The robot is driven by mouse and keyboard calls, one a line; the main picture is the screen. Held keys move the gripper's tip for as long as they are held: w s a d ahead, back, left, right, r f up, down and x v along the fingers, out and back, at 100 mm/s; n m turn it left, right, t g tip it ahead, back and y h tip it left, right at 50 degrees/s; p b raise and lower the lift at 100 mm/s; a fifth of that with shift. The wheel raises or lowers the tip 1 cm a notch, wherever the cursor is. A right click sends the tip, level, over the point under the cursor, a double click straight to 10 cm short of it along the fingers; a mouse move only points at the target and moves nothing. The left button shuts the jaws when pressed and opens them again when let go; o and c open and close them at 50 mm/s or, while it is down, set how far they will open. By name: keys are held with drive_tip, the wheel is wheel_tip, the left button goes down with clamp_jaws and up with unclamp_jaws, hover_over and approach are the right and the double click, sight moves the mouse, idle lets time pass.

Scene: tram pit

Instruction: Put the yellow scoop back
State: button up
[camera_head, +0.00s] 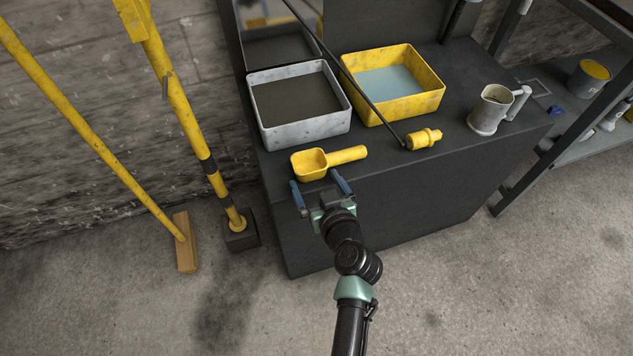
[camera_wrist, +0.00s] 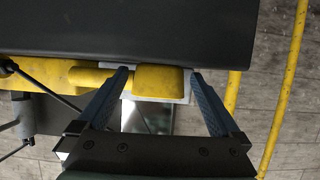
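The yellow scoop (camera_head: 309,164) lies on the dark bench top (camera_head: 455,140) near its front left edge. Its square cup is at the left and its handle (camera_head: 347,155) points right. My gripper (camera_head: 319,187) is in front of the cup, with its two blue fingers spread and nothing held.
Behind the scoop stand a grey tray (camera_head: 297,138) with dark contents and a yellow tray (camera_head: 435,92) with pale blue contents. A yellow cylindrical piece (camera_head: 424,138) on a dark rod and a grey jug (camera_head: 490,112) are to the right. Yellow poles (camera_head: 180,105) stand left of the bench.

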drive_tip(key=shift+p, duration=0.35)
drive_tip(key=f+p+v, duration=0.1)
drive_tip(key=v, duration=1.2)
drive_tip(key=w+a+r+t, duration=0.1)
drive_tip(key=w+r+t, duration=0.15)
drive_tip(key=r, duration=0.95)
drive_tip(key=w+a+r+t+h, duration=0.15)
drive_tip(key=w+r, duration=0.25)
drive_tip(key=r, duration=0.8)
drive_tip(key=w+r+t, duration=0.3)
drive_tip(key=r, duration=0.9)
drive_tip(key=s+r+m+t+h, duration=0.1)
drive_tip(key=s+r+t, duration=0.25)
drive_tip(key=r, duration=0.55)
drive_tip(key=s+a+r+m+t+h, duration=0.1)
drive_tip(key=s+r+t, duration=0.1)
drive_tip(key=s+r, duration=0.45)
drive_tip(key=s+r+m+t+h, duration=0.1)
drive_tip(key=s+r+m+t, duration=0.15)
drive_tip(key=r, duration=0.75)
wheel_tip(320, 180, up, 23)
drive_tip(key=p, duration=2.3)
drive_tip(key=shift+a+n, duration=0.2)
drive_tip(key=shift+n, duration=0.25)
